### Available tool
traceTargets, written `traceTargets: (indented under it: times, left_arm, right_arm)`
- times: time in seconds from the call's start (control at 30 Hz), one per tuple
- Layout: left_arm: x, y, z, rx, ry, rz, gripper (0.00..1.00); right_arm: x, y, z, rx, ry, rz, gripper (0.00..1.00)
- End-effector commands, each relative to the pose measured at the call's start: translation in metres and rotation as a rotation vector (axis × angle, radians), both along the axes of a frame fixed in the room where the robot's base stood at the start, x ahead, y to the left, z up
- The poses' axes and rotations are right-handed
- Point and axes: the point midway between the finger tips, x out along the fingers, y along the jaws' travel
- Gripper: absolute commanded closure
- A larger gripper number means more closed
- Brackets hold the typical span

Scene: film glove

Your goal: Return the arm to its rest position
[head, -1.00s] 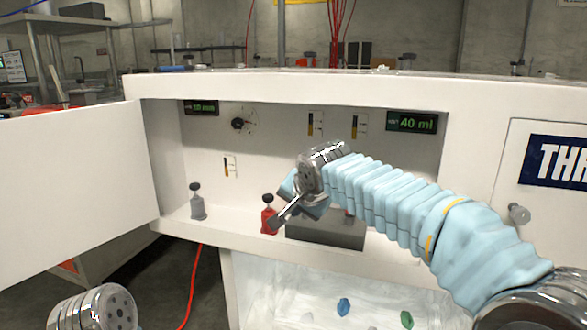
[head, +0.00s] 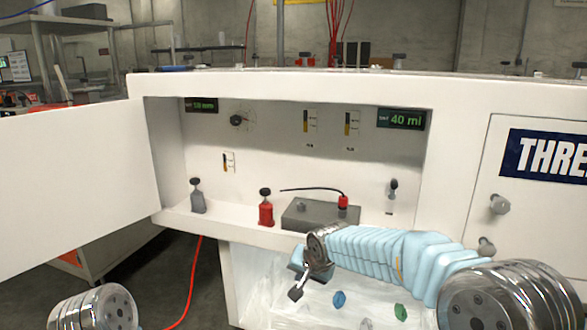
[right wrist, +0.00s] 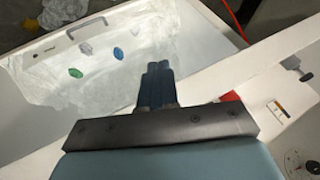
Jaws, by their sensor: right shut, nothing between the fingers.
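My right arm, in a light blue ribbed sleeve (head: 370,252), reaches in from the right in the head view. Its gripper (head: 296,292) is shut and empty, in front of and below the front edge of the cabinet's shelf, over the white-lined bin. In the right wrist view the shut fingers (right wrist: 158,85) point toward the lined bin. A metal end of my left arm (head: 95,308) shows at the lower left in the head view. Its gripper is out of frame.
The lined bin (head: 262,290) holds blue and green pieces. An open door (head: 75,195) stands at left.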

Motion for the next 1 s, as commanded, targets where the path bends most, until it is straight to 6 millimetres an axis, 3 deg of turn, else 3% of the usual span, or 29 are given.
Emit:
traceTargets:
  times: [0.17,0.27,0.3,0.4,0.5,0.6,0.7,0.8,1.0]
  left_arm:
    - [0.0,0.0,0.0,0.0,0.0,0.0,0.39]
    - [0.0,0.0,0.0,0.0,0.0,0.0,0.39]
    - [0.0,0.0,0.0,0.0,0.0,0.0,0.39]
    - [0.0,0.0,0.0,0.0,0.0,0.0,0.39]
    - [0.0,0.0,0.0,0.0,0.0,0.0,0.39]
    - [0.0,0.0,0.0,0.0,0.0,0.0,0.39]
    - [0.0,0.0,0.0,0.0,0.0,0.0,0.39]
    - [0.0,0.0,0.0,0.0,0.0,0.0,0.39]
    - [0.0,0.0,0.0,0.0,0.0,0.0,0.39]
  right_arm:
    - [-0.031,-0.026,-0.122,-0.025,0.124,0.073,1.0]
    - [-0.072,-0.045,-0.199,-0.021,0.203,0.121,1.0]
    - [-0.093,-0.052,-0.227,-0.015,0.236,0.138,1.0]
    - [-0.152,-0.068,-0.287,0.004,0.31,0.173,1.0]
    - [-0.215,-0.078,-0.325,0.028,0.372,0.198,1.0]
    - [-0.266,-0.083,-0.345,0.047,0.413,0.218,1.0]
    - [-0.299,-0.085,-0.352,0.06,0.438,0.229,1.0]
    - [-0.313,-0.085,-0.354,0.064,0.446,0.237,1.0]
    - [-0.315,-0.085,-0.355,0.064,0.446,0.239,1.0]
